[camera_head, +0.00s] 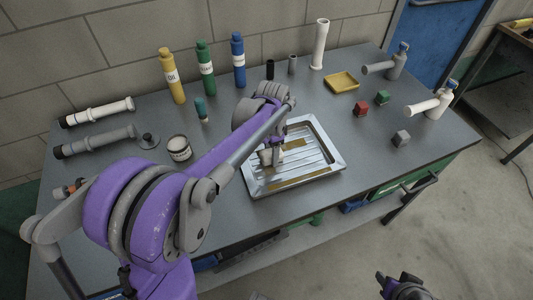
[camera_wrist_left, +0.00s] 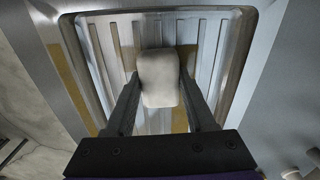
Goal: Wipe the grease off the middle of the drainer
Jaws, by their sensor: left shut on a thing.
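The drainer (camera_head: 322,166) is a ridged metal tray with a raised rim, lying on the grey worktop. A brown-yellow grease patch (camera_head: 292,144) lies on its ridged middle, and another strip (camera_head: 300,178) runs along one side. In the left wrist view grease (camera_wrist_left: 127,45) shows on the ridges around the pad, with a long strip (camera_wrist_left: 72,85) by the rim. My left gripper (camera_wrist_left: 158,95) is shut on a pale, block-like pad (camera_wrist_left: 158,72), over the drainer's ridged floor. The pad hides what is beneath it; contact is hard to tell. My right gripper (camera_head: 405,288) shows partly at the bottom edge, dark.
Yellow (camera_head: 172,76), green (camera_head: 205,70) and blue (camera_head: 238,60) bottles stand at the back. A can (camera_head: 179,148) stands left of the drainer.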

